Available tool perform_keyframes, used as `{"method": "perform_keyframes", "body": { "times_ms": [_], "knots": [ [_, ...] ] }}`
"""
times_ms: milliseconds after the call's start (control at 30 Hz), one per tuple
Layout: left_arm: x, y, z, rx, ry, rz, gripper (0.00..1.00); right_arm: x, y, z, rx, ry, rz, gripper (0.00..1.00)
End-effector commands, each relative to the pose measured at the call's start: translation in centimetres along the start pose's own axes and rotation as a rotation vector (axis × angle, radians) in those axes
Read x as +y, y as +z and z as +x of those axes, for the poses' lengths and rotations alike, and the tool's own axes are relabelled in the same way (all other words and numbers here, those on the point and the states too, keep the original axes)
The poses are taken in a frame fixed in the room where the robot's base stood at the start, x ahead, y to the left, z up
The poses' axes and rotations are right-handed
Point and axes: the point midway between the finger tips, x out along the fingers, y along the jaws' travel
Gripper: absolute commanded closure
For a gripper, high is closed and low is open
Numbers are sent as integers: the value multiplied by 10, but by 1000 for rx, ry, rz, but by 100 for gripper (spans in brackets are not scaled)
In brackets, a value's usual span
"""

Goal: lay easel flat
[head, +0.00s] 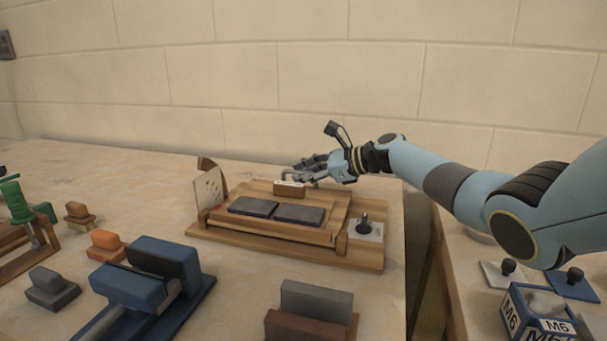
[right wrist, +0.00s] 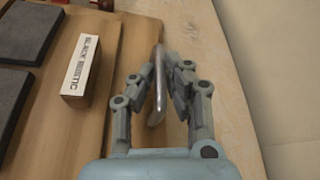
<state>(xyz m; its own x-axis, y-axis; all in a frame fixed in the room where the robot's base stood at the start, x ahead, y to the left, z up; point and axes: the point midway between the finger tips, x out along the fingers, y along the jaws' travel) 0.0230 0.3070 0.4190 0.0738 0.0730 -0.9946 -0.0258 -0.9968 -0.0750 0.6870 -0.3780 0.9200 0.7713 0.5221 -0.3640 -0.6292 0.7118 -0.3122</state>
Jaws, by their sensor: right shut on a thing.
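The easel's wooden board (head: 339,207) carries two dark grey slabs (head: 299,214) and lies low over its wooden base (head: 285,250), close to level. I cannot tell whether it rests fully on the base. A small block with a "BLACK RUSTIC" label (right wrist: 83,65) sits on the board's far part. My right gripper (head: 307,172) is at the board's far edge. In the right wrist view its fingers (right wrist: 161,88) are shut on a silver handle (right wrist: 156,110) at that edge. My left gripper is out of view.
A speckled card (head: 209,190) stands at the base's left end, and a black knob (head: 363,226) at its right end. A blue padded stand (head: 145,284), grey and brown blocks (head: 316,299) and an M6 box (head: 535,315) are nearer. A gap separates the two tables.

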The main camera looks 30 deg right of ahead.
Motion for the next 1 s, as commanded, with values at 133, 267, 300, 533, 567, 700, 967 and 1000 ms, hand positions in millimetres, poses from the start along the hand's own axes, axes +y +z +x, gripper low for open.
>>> {"method": "perform_keyframes", "body": {
  "times_ms": [133,267,300,533,567,700,967,1000],
  "knots": [
    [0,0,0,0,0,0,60,2,-5,0,7,3,4,100],
    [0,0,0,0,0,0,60,3,-6,0,8,3,4,100],
    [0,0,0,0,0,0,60,3,-6,0,8,3,4,83],
    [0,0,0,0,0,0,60,2,-4,0,6,2,3,66],
    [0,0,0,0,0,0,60,2,-4,0,5,2,2,66],
    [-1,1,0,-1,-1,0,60,1,-3,-1,5,1,1,66],
    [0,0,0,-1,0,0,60,2,-4,-34,8,2,-3,66],
    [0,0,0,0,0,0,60,0,-5,-44,10,0,-4,66]
  ]
}}
